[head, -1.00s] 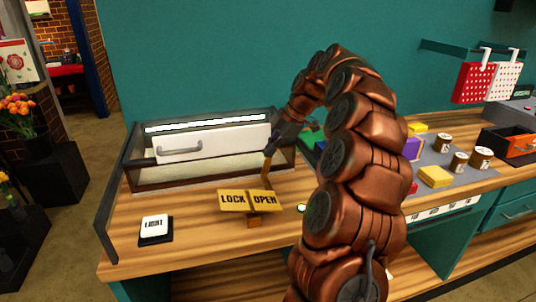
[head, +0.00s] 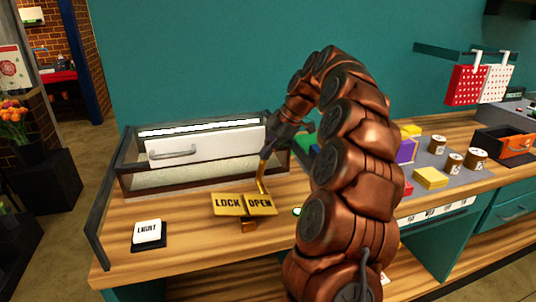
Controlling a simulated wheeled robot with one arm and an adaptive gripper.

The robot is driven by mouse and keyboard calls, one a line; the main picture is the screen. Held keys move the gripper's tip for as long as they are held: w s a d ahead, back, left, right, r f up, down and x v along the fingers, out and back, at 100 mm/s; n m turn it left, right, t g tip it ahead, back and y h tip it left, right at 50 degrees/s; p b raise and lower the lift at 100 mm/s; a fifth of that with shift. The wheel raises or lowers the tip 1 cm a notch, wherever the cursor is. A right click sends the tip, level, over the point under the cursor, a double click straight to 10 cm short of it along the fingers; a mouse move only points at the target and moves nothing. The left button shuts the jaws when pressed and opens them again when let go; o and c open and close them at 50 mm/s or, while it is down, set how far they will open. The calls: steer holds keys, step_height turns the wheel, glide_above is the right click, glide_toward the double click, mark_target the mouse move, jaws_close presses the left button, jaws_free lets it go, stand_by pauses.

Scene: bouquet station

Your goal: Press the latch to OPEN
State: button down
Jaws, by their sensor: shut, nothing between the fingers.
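The latch is a yellow two-part rocker plate marked LOCK (head: 228,204) on the left and OPEN (head: 261,204) on the right, on a small wooden block on the bench. My gripper (head: 261,190) is shut and empty, its fingertips pointing down right at the top edge of the OPEN half. I cannot tell whether they touch it. Behind the latch stands a glass-fronted case (head: 200,180) with a white front panel (head: 205,146) with a grey handle, and a lit strip along its top.
A LIGHT switch (head: 147,232) sits left on the wooden bench (head: 180,255). My arm covers the bench's middle.

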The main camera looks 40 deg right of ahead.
steer(key=a+p+v, duration=0.1)
steer(key=p+v, duration=0.2)
steer(key=v, duration=0.9)
steer(key=shift+r, duration=0.4)
steer(key=shift+a, duration=0.1)
steer(key=s+a+f+m+g, duration=0.1)
steer(key=s+a+m, duration=0.15)
steer(key=a, duration=0.55)
steer(key=s+a+f+m+g+p, duration=0.1)
steer(key=s+a+f+m, duration=0.1)
steer(key=s+a, duration=0.35)
steer(key=s+a+f+m+g, duration=0.1)
steer(key=a+m+g, duration=0.1)
steer(key=a, duration=0.8)
steer(key=s+a+f+m+g+h, duration=0.1)
steer(key=s+f+m, duration=0.4)
steer(key=s, duration=0.7)
steer(key=s+a+f+m+g+h+p, duration=0.1)
steer(key=s+a+f+m+h, duration=0.2)
steer(key=s+f+m, duration=0.2)
steer(key=s+f, duration=0.3)
steer(key=s, duration=0.4)
steer(key=shift+s+a+f, duration=0.2)
steer(key=shift+s+f, duration=0.05)
steer(key=shift+f, duration=0.05)
